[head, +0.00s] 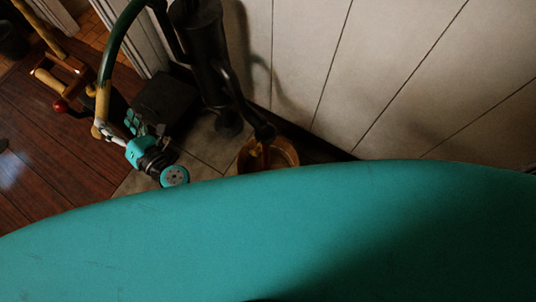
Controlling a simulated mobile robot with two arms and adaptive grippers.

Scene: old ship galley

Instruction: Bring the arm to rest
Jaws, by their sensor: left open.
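My left gripper (120,128) is in the left part of the head view, low over the floor. Its fingers are open beside the lower end of the curved pump handle (103,95). At this size I cannot tell whether they touch it. The handle arcs up to a black hand pump (205,50) by the wall. My right gripper is not in view.
A brass-coloured bucket (284,151) stands under the pump's spout. A dark block (165,100) lies beside the pump. Wooden-handled items (50,80) and a red ball (59,106) show at the left. The pale plank wall (400,75) bounds the right side.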

